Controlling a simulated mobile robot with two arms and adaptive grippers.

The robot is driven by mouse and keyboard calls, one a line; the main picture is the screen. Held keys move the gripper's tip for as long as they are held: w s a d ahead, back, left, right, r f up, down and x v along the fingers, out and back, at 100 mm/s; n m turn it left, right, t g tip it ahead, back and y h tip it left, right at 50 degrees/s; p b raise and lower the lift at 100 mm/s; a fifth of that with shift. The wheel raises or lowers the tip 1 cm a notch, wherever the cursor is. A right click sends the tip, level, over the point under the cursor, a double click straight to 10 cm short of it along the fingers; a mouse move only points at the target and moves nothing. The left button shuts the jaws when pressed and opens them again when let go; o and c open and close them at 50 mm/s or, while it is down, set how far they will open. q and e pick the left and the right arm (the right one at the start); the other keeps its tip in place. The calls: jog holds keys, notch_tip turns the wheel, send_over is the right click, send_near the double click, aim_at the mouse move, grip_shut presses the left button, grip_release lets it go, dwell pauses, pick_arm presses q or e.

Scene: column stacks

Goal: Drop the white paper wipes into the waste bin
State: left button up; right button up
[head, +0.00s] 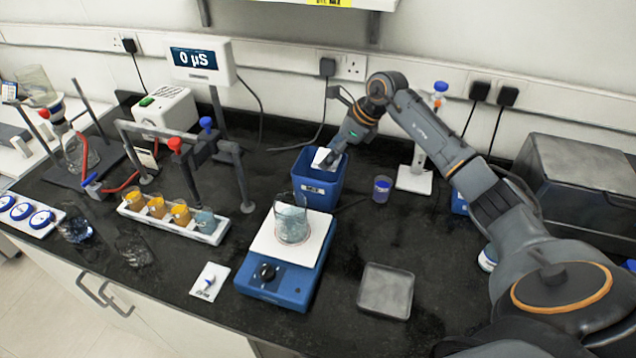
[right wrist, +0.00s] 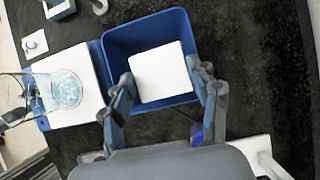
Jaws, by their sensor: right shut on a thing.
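The blue waste bin (head: 325,201) stands on the black bench behind the stirrer, with a pale label on its front. My right gripper (head: 336,150) reaches in from the right over the bin's opening. It is shut on a white paper wipe (head: 321,157). In the right wrist view the white wipe (right wrist: 160,70) shows as a flat square between the two fingers, in line with the opening of the bin (right wrist: 118,43). The bin's floor is mostly hidden behind the wipe. My left gripper is not in view.
A blue stirrer (head: 272,285) with a glass beaker (head: 291,222) on its white top stands in front of the bin. A small lidded jar (head: 382,189) and a white stand (head: 415,178) are to its right. A grey tray (head: 386,290) lies empty at the front.

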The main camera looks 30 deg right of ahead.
jog(key=o, duration=1.1)
jog(key=shift+c, duration=0.2)
jog(key=shift+o, duration=0.6)
jog(key=shift+r, duration=0.15)
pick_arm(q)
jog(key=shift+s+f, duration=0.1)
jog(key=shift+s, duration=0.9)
pick_arm(e)
jog(key=v, duration=1.1)
jog(key=shift+d+r, duration=0.15)
jog(key=shift+r, duration=0.2)
jog(key=shift+s+f, duration=0.1)
jog(key=shift+s, duration=0.1)
